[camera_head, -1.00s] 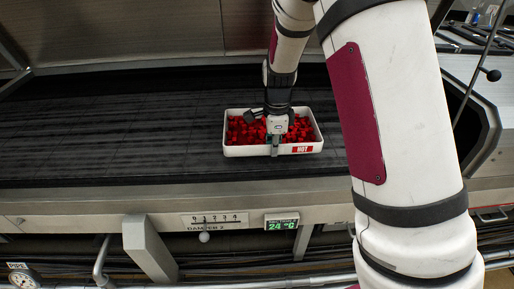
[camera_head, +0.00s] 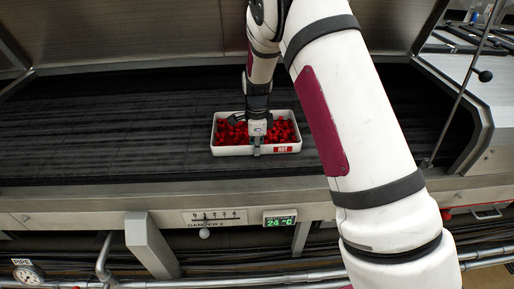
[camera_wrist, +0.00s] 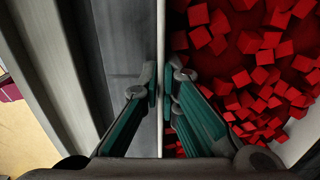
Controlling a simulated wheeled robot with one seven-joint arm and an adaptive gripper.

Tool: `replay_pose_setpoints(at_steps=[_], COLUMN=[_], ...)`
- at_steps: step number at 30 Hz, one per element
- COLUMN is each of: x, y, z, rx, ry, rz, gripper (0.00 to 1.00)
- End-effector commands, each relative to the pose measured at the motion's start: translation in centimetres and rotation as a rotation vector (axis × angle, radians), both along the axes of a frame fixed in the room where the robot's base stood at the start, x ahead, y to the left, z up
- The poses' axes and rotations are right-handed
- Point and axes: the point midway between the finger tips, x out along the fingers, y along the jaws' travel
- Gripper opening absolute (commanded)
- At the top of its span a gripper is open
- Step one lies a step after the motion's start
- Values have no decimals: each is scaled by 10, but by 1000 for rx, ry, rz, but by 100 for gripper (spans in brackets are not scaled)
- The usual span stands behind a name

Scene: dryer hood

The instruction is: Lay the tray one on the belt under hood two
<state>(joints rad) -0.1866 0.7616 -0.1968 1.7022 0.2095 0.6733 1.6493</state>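The tray (camera_head: 230,151) is white, filled with red cubes, and has a red "HOT" label on its front wall. It is level, over the dark belt (camera_head: 110,130) under the metal hood (camera_head: 130,35); I cannot tell whether its bottom touches the belt. My gripper (camera_head: 257,144) is at the middle of the tray's front wall. In the wrist view my gripper (camera_wrist: 161,85) has one finger outside and one inside the tray wall (camera_wrist: 160,30), shut on it. The cubes fill the right side of that view.
Below the belt's front edge are a "DAMPER 2" scale (camera_head: 215,217) with a small knob and a green display (camera_head: 280,218) reading 24 °C. A gauge marked "PIPE" (camera_head: 28,274) is at lower left. The belt left of the tray is clear.

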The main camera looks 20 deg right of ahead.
Motion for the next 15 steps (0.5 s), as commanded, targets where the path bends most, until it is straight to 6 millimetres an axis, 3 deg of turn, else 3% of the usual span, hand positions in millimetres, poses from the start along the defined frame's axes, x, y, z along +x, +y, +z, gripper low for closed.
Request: replay_pose_setpoints(at_steps=[6, 9, 15], x=[1, 0, 0], y=[0, 0, 0], z=[-2, -3, -3], rx=[-1, 0, 0], ry=[-3, 0, 0], rz=[0, 0, 0], gripper=[0, 24, 25])
